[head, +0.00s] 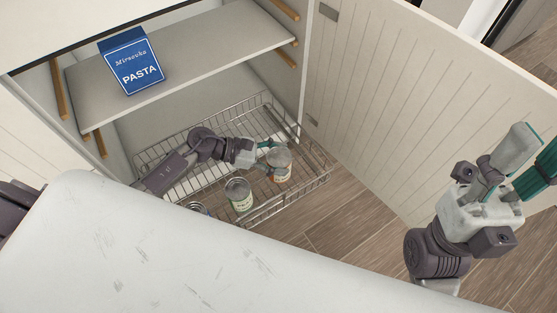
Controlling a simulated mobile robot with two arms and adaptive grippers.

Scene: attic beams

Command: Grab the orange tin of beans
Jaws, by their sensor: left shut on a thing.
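A tin with an orange-toned label (281,166) is at the right end of the wire pull-out basket (317,180) in the low cupboard. My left gripper (268,157) reaches into the basket from the left and is shut on this tin, with its fingers at the tin's left and far sides. The lettering on the label is too small to read. My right gripper (526,168) is raised at the right, open and empty, well away from the tins.
A tin with a greenish label (239,197) stands nearer in the basket, left of the held tin. Another tin (198,208) is mostly hidden by the white countertop (180,250). A blue pasta box (135,65) stands on the shelf (195,50) above. The open cupboard door (410,95) bounds the right.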

